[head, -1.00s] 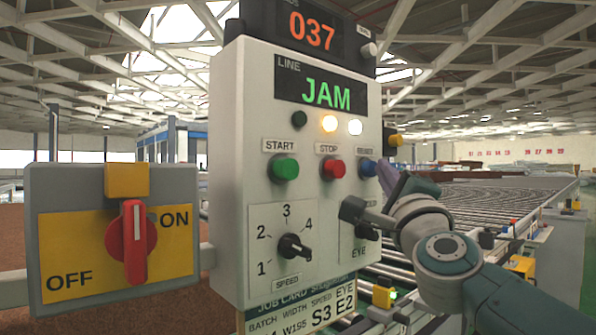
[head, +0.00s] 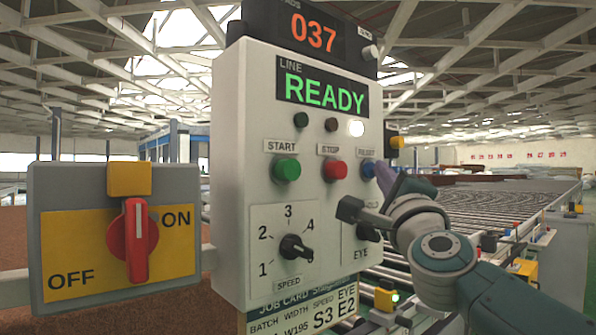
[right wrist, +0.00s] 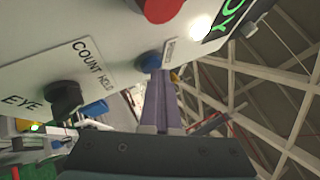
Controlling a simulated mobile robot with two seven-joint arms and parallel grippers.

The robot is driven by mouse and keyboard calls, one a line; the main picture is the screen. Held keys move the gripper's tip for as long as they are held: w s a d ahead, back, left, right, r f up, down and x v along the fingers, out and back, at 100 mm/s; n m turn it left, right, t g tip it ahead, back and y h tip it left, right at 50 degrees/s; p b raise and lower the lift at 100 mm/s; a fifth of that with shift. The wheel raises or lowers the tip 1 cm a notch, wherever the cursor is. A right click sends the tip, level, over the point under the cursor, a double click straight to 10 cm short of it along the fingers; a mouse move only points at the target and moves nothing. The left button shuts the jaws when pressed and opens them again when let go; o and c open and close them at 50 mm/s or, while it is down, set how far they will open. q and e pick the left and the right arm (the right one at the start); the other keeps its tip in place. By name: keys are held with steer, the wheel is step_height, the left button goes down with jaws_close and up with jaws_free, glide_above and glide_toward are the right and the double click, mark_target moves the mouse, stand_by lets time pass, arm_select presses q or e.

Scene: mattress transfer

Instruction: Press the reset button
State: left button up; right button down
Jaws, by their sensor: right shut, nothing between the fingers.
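The blue reset button (head: 368,167) is on the right side of the white control panel (head: 230,150), under a label that reads RESET. The line display (head: 322,88) shows READY in green. My right gripper (head: 384,174) is shut and empty, its fingertips at the blue button's edge. In the right wrist view the blue button (right wrist: 151,62) is just beyond the tips of the purple fingers (right wrist: 160,82); I cannot tell whether they touch it. My left gripper is not in view.
The green start button (head: 286,169) and red stop button (head: 335,170) are left of the blue one. The speed knob (head: 294,246) and EYE knob (head: 367,231) are below. A red rotary switch (head: 135,240) is at left. A roller conveyor (head: 500,210) runs behind my arm.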

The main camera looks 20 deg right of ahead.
steer(key=shift+s+d+p, duration=0.2)
steer(key=shift+s+p, duration=0.2)
steer(key=shift+s, duration=0.15)
steer(key=shift+s+d+p, duration=0.2)
steer(key=shift+s+p, duration=0.15)
steer(key=shift+s, duration=0.2)
steer(key=s, duration=0.1)
steer(key=s+d+p, duration=0.1)
steer(key=s, duration=0.1)
steer(key=s+d+p, duration=0.1)
steer(key=shift+s, duration=0.35)
steer(key=shift+a, duration=0.15)
